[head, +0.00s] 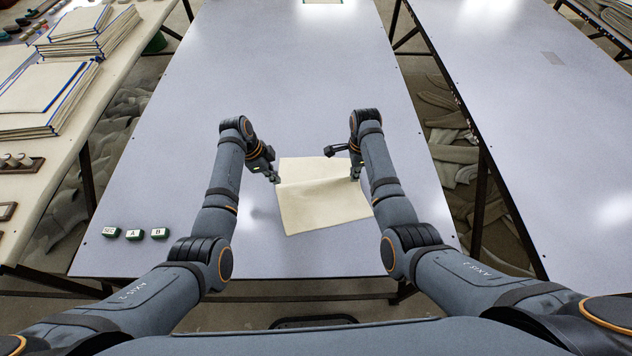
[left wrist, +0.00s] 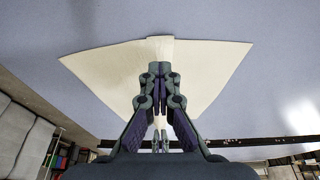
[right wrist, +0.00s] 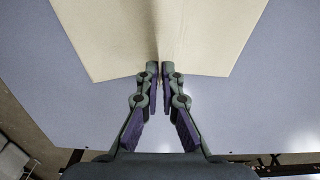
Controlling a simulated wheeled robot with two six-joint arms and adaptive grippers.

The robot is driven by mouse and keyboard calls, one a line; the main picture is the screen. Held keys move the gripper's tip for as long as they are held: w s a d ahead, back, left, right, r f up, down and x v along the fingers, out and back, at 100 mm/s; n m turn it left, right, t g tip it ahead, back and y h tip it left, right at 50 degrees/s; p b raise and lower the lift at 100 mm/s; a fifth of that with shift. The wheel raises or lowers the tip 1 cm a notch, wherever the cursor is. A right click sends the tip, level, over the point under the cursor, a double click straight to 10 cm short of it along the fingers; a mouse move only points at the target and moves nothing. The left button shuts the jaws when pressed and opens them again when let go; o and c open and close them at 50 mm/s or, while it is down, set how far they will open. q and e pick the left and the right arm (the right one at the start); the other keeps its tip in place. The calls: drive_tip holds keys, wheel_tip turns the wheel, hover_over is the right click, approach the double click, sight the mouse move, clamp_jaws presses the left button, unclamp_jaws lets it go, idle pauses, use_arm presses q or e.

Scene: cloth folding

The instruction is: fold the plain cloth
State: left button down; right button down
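The plain cream cloth (head: 318,210) lies on the middle table, with a raised ridge running across it between my two grippers. My left gripper (head: 276,179) is at the cloth's left edge. In the left wrist view, the left gripper (left wrist: 160,72) has its fingertips close together on the cloth (left wrist: 110,70), which gathers around them. My right gripper (head: 356,176) is at the cloth's right edge. In the right wrist view, the right gripper (right wrist: 160,70) pinches the cloth (right wrist: 200,35) at the end of the ridge. The fingertips partly hide the pinched edges.
Three small labelled blocks (head: 133,234) stand at the table's front left. The table (head: 290,80) is clear behind the cloth. A side table with stacked books (head: 50,95) is at left, and another table (head: 540,120) is at right across a gap.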

use_arm(q)
drive_tip(key=c, duration=2)
unclamp_jaws()
drive_tip(key=shift+c, duration=0.2)
drive_tip(key=o, duration=1.1)
use_arm(e)
drive_tip(key=shift+c, duration=1)
unclamp_jaws()
use_arm(q)
wheel_tip(320, 180, up, 6)
drive_tip(key=p, duration=0.6)
use_arm(e)
wheel_tip(320, 180, up, 6)
drive_tip(key=shift+f, duration=0.25)
